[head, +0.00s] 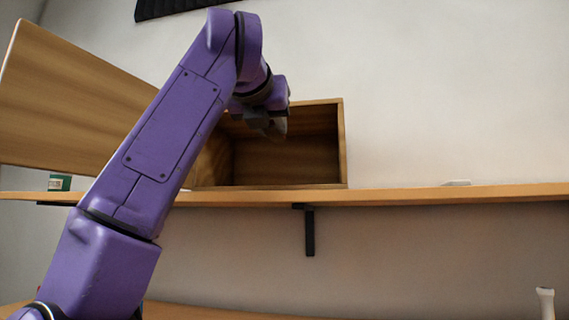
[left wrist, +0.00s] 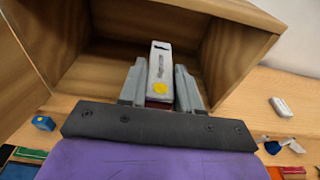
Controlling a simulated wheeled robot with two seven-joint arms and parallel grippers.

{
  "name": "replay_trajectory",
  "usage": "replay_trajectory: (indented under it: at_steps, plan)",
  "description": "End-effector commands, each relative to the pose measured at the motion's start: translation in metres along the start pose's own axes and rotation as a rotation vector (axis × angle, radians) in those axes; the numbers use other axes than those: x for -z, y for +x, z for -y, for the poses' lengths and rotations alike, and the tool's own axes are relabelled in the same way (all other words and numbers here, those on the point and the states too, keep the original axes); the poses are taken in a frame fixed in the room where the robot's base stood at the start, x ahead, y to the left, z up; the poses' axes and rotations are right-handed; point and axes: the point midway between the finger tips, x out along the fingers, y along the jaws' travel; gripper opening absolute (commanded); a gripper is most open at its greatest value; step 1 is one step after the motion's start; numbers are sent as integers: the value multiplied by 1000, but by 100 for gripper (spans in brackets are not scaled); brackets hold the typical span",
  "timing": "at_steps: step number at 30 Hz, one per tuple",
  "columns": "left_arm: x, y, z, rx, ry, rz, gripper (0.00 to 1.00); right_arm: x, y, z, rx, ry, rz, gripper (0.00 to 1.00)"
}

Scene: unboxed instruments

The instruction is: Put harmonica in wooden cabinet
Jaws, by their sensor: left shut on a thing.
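In the head view my left gripper (head: 270,125) is at the front of the wooden cabinet (head: 342,145), near the top of the opening; I cannot make out the harmonica there. The cabinet also shows in the left wrist view (left wrist: 225,60). Its door (head: 70,105) stands wide open to the left. My right gripper is not in view.
The cabinet stands on a wooden wall shelf (head: 430,195). In the left wrist view a small blue box (left wrist: 43,123) is at the left, and a white piece (left wrist: 279,106) lies to the right. Several small coloured things lie lower down. The shelf right of the cabinet is mostly clear.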

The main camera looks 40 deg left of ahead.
Motion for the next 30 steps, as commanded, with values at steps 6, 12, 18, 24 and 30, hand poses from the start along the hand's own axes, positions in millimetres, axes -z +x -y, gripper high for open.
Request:
replay_trajectory:
  at_steps: [6,12,18,24,30]
  plan:
    - [-13,59,1,0,0,-4,0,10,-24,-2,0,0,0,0]
    - [-16,101,0,0,1,0,0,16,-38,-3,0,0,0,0]
    - [1,101,-1,-1,2,1,0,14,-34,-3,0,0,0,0]
    - [16,102,0,-1,1,1,0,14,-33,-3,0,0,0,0]
    - [40,106,0,0,2,1,0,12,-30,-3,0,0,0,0]
